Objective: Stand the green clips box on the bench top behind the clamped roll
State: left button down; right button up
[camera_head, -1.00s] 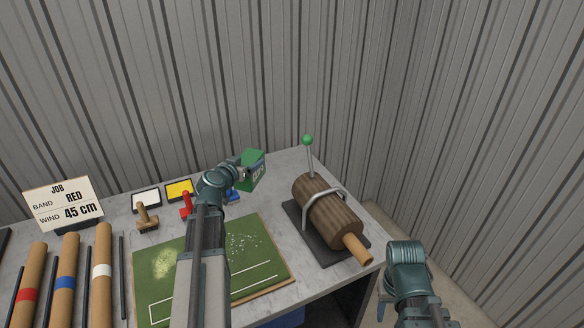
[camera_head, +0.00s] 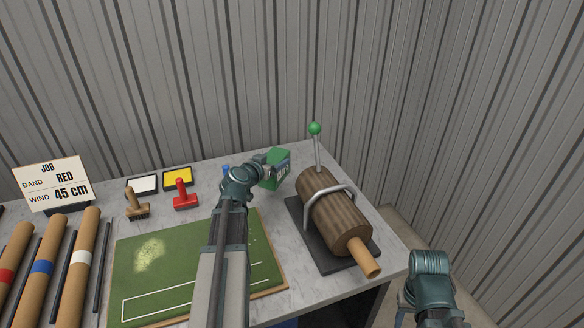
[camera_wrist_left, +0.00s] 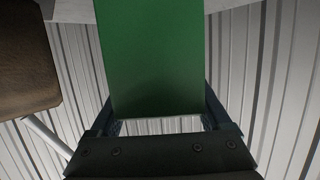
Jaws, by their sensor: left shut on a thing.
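The green clips box (camera_head: 275,168) is near the back of the bench top (camera_head: 213,205), left of the clamped roll. My left gripper (camera_head: 266,171) is shut on it. In the left wrist view the box (camera_wrist_left: 155,60) fills the space between the fingers (camera_wrist_left: 160,118). I cannot tell whether its base touches the bench. The brown clamped roll (camera_head: 333,215) lies under a grey bar on a dark base plate; part of it shows in the left wrist view (camera_wrist_left: 25,75). My right arm is at the lower right; its gripper is not visible.
The clamp lever with a green knob (camera_head: 314,128) stands up close right of the box. A red stamp (camera_head: 184,195), a brush (camera_head: 136,205) and a yellow pad (camera_head: 178,177) lie to the left. Corrugated walls rise behind.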

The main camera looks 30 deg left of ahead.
pick_arm(q)
jog(key=b+x, duration=0.1)
jog(key=x, duration=0.4)
jog(key=a+b+x, duration=0.1)
jog(key=b+x, duration=0.1)
jog(key=x, duration=0.4)
jog(key=b+x, duration=0.2)
jog(key=x, duration=0.3)
jog(key=shift+w+a+f, duration=0.2)
jog(key=shift+a+f, duration=0.1)
jog(key=shift+a, duration=0.05)
jog(key=shift+r, duration=0.2)
jog(key=shift+f, duration=0.15)
grip_release()
jog(key=shift+s+r, duration=0.25)
jog(key=p+v, duration=0.3)
jog(key=v, duration=0.8)
jog(key=shift+s, duration=0.25)
